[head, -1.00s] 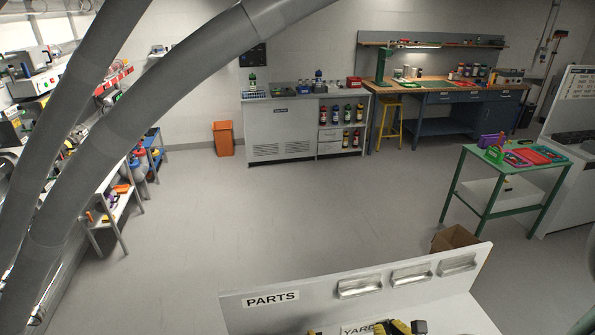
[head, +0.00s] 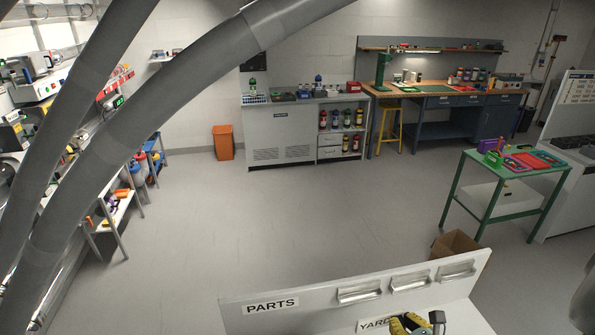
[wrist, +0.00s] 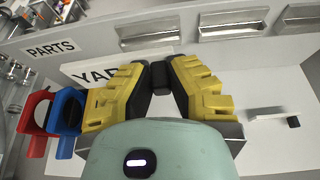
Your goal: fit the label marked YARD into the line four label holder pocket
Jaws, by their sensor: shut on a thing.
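The white label marked YARD (head: 371,324) is upright in front of the panel, its right part hidden by my gripper (head: 410,325). In the wrist view my yellow-fingered gripper (wrist: 161,72) is shut on the YARD label (wrist: 95,72), with dark fingertips over its right part. Three metal label pockets run along the panel: left pocket (head: 360,294), middle pocket (head: 411,281) and right pocket (head: 457,270). The left pocket (wrist: 148,34) is just beyond and above the label. No line numbers are legible, so I cannot tell which is line four. Contact with the panel is unclear.
A PARTS sign (head: 270,306) is on the panel's left end. A red holder (wrist: 33,122) and a blue holder (wrist: 67,118) stand left of my gripper. A small white piece with a dark end (wrist: 270,116) lies right. A cardboard box (head: 455,244) sits behind the panel.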

